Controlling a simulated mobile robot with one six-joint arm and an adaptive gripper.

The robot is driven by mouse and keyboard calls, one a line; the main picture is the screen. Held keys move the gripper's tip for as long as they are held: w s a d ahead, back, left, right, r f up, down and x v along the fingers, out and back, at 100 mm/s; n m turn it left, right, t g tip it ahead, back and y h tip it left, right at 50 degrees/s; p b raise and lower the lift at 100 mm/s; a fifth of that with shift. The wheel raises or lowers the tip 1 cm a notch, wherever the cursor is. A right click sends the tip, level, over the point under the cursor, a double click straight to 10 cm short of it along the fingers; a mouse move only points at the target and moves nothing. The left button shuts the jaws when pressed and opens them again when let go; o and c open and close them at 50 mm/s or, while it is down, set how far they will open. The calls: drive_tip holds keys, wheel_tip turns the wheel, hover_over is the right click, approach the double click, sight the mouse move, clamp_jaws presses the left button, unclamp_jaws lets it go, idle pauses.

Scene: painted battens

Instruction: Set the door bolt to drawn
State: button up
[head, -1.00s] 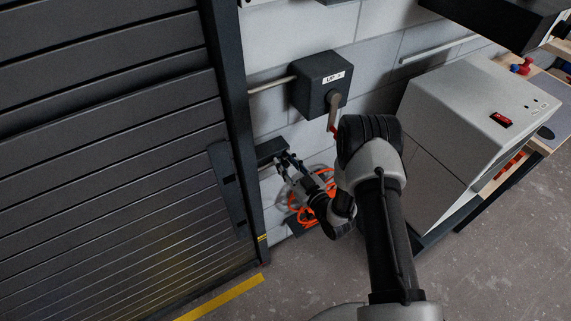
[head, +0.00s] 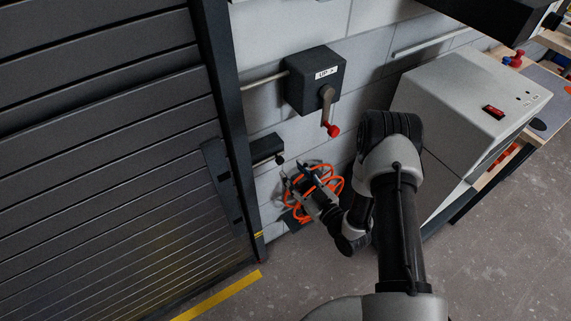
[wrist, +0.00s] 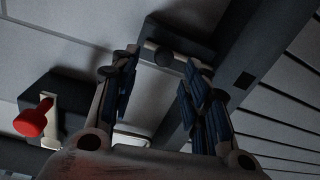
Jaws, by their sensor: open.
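The door bolt (head: 264,147) is a dark housing on the wall beside the door frame, with a round black knob (head: 280,160) near its end away from the door. The bolt also shows in the wrist view (wrist: 178,35), its knob (wrist: 163,57) between and beyond my fingertips. My gripper (head: 302,177) is open and empty, below and right of the bolt in the head view, apart from it. In the wrist view, my gripper (wrist: 161,75) points at the housing. I cannot tell the exact gap.
A grey crank box (head: 313,80) with a red-ended handle (head: 333,130) hangs above right of the bolt. An orange coiled cable (head: 318,190) is behind my gripper. The slatted door (head: 110,150) stands left, a large grey cabinet (head: 465,105) right. Floor (head: 270,290) is clear in front.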

drive_tip(key=shift+v, duration=2.3)
